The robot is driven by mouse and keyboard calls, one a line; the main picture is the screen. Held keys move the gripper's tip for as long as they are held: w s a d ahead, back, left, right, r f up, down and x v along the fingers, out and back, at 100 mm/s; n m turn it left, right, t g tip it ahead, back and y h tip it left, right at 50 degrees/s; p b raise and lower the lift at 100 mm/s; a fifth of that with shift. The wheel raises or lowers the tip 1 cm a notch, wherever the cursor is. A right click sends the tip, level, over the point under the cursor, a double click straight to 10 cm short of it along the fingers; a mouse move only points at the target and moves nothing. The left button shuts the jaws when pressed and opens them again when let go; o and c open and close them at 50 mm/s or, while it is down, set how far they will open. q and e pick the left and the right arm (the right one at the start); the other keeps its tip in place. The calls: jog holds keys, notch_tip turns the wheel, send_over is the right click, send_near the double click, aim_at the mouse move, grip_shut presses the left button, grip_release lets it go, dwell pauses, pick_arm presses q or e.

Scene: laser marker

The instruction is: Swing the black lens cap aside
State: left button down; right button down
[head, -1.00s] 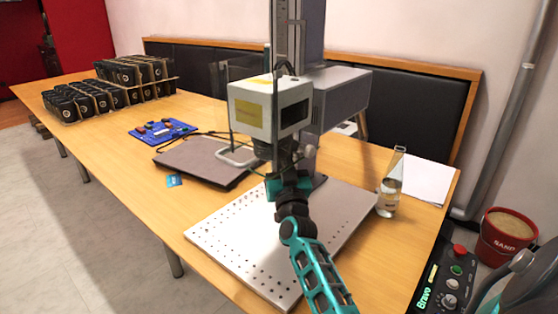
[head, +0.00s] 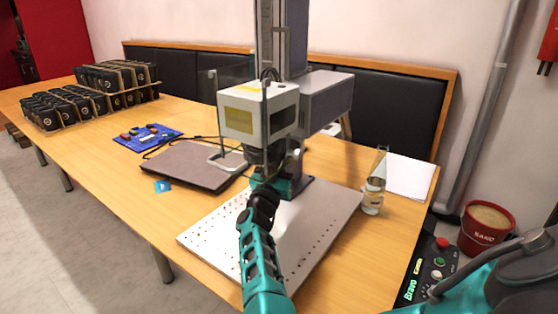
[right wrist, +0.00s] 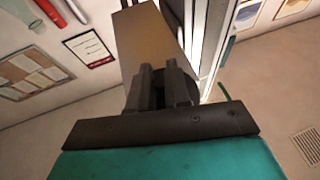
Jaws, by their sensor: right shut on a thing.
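The laser marker's head (head: 258,110) is a white and grey box with a yellow label, on a tall column. A dark lens part (head: 254,156) hangs under it. My right gripper (head: 270,178) is just below this lens, above the perforated metal plate (head: 310,225). In the right wrist view my right gripper (right wrist: 165,72) points up at the underside of the head (right wrist: 148,40), its fingers close together. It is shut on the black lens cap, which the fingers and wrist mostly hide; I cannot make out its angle. My left gripper is out of view.
A glass flask (head: 374,185) stands right of the plate, near white paper (head: 410,176). A closed laptop (head: 190,165), a blue tray (head: 147,138) and boxes of black items (head: 70,107) are to the left. A control panel (head: 432,262) and red sand bucket (head: 485,232) are at right.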

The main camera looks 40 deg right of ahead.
jog(key=shift+s+d+r+m+g+h, duration=0.15)
jog(key=shift+d+m+g+h, duration=0.15)
jog(key=shift+m+g+h, duration=0.5)
jog(key=c, duration=1.1)
grip_release()
jog(key=shift+y, duration=0.3)
jog(key=v, duration=0.7)
jog(key=shift+a, duration=0.25)
